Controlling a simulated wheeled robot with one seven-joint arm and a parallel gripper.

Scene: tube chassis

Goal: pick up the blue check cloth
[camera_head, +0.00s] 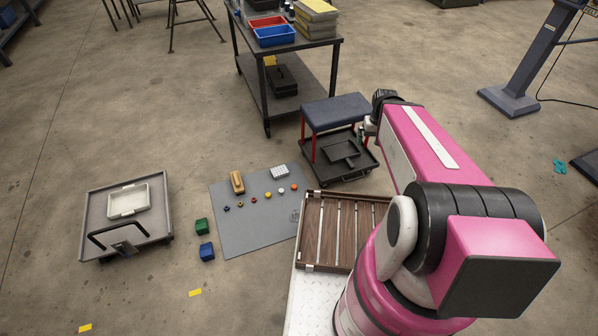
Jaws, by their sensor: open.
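A small pale piece with a fine grid pattern (279,171) lies at the far edge of the grey mat (245,235). It may be the check cloth, but it is too small to tell, and its blue does not show clearly. My gripper (368,128) is at the far end of my pink arm, beside the blue-topped stool, well to the right of the mat and apart from the gridded piece. It is open and looks empty. Its fingers are small and partly hidden by my wrist.
The stool (336,111) stands over a dark tray (342,171). A brown slatted tray (340,232) lies right of the mat. A wooden block (237,182) and several small coloured pieces lie on the mat. A grey cart (98,210) stands left, a workbench (285,42) behind.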

